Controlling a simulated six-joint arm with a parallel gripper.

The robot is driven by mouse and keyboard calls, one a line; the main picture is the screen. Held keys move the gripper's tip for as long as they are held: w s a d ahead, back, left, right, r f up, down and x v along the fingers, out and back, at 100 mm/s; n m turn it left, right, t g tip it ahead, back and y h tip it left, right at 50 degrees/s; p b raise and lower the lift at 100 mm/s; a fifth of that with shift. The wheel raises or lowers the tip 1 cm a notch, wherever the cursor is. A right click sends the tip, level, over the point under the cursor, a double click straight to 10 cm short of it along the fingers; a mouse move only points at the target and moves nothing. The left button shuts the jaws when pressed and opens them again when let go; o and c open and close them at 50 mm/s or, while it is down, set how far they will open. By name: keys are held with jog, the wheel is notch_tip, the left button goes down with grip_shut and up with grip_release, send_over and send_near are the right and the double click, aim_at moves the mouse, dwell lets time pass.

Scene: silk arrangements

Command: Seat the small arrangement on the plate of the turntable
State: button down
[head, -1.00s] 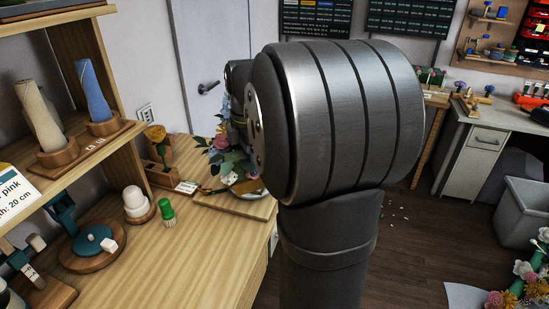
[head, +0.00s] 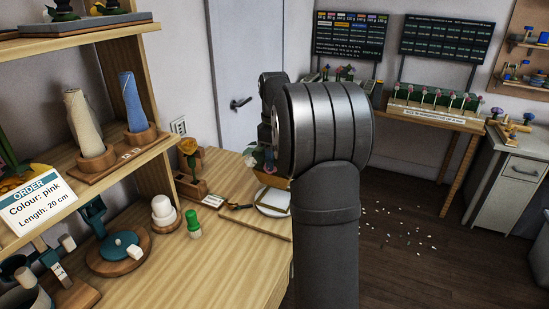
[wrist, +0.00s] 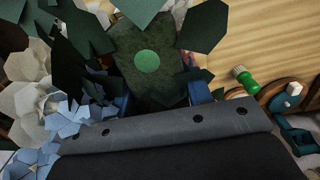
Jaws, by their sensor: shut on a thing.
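My gripper (wrist: 160,98) is shut on the small arrangement (wrist: 185,30), seen close up in the wrist view. Its dark green base with a green dot lies between the blue fingers. Dark green leaves, white blooms and pale blue blooms spread around it. In the head view my arm hides the gripper; a little of the arrangement (head: 258,162) shows left of the arm. A white plate (head: 272,200) lies on the bench just below these leaves, partly behind my arm. I cannot tell for sure whether it is the turntable's plate.
A green-capped bottle (head: 194,225), a white knob-topped piece (head: 163,212) and a teal disc on a round wooden base (head: 120,247) stand on the bench to the left. The front bench top is clear.

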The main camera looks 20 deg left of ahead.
aim_at(274, 179)
jog(key=shift+f, duration=3.35)
jog(key=shift+f, duration=0.6)
jog(key=shift+c, duration=1.6)
grip_release()
jog(key=shift+r, duration=3.5)
